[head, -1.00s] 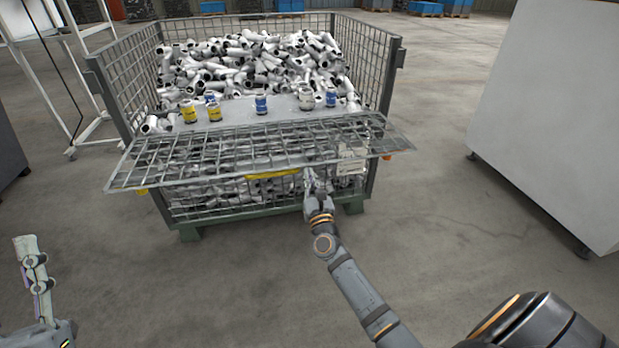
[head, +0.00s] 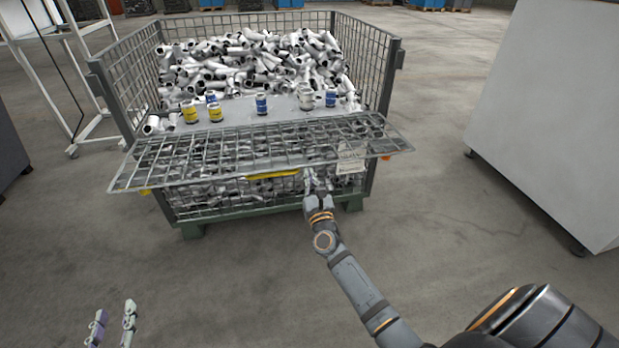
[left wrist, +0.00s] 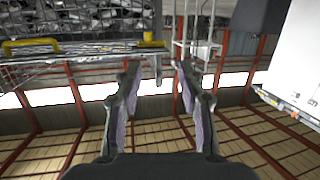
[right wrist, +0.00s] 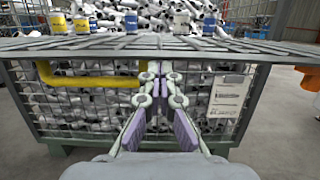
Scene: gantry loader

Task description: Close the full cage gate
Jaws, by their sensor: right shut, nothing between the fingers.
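The cage gate (head: 230,155) is a grey wire-mesh panel on the front of the full cage (head: 165,215). It sticks out towards me, close to level, with the cage front open above it. A yellow handle (head: 272,175) shows at its near edge; it also shows in the right wrist view (right wrist: 90,80). My right gripper (head: 310,177) is shut and empty at the gate's near edge, right of the handle. In the right wrist view its fingertips (right wrist: 161,70) are just below the gate edge; I cannot tell whether they touch. My left gripper (head: 115,309) is open and empty, low and away from the cage.
The cage holds many white pipe fittings (head: 250,65). Several yellow, blue and white cans (head: 262,104) stand on a grey sheet behind the gate. A white cabinet (head: 555,120) stands right and a white frame (head: 95,75) left. The floor before the cage is clear.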

